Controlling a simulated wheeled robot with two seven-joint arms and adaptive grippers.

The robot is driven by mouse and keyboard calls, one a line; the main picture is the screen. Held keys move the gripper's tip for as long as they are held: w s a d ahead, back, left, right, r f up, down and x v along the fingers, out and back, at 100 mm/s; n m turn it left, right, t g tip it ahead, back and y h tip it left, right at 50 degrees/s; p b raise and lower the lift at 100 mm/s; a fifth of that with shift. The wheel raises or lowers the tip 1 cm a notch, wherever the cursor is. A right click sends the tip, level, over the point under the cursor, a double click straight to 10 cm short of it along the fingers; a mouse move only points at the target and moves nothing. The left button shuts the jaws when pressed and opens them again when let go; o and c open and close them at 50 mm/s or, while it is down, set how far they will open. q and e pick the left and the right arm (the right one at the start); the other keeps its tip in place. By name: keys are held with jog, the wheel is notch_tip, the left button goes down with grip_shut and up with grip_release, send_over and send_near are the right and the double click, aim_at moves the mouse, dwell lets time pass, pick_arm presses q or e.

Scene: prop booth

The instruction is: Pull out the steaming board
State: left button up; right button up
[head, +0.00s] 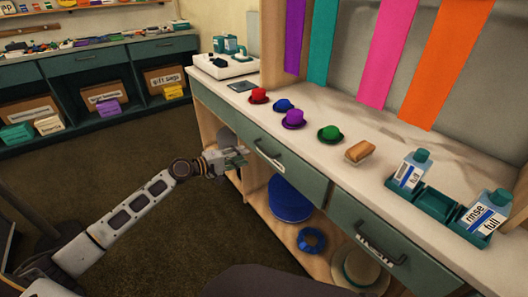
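No thing is clearly marked as a steaming board. The counter has a left green front (300,178) with a dark bar handle (268,154) and a small pale label beside it, too small to read. A right green front (405,262) has a similar handle (380,245) and label. Both fronts look closed. My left gripper (239,157) is close to the left front, a little left of its handle and apart from it. It looks open and empty. My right gripper is out of view.
Small coloured hats (294,119), a tan brush-like block (360,151) and bottles in a green caddy (437,207) stand on the counter (330,115). The carpet (110,175) to the left is clear.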

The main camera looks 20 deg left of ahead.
aim_at(264, 150)
pick_arm(q)
jog(key=shift+b+x, duration=0.85)
jog(key=shift+x, duration=4.8)
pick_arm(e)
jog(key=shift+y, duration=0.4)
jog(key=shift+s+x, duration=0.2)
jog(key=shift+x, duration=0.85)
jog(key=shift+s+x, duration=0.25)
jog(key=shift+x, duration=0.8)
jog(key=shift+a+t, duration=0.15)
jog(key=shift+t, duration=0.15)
pick_arm(q)
grip_shut()
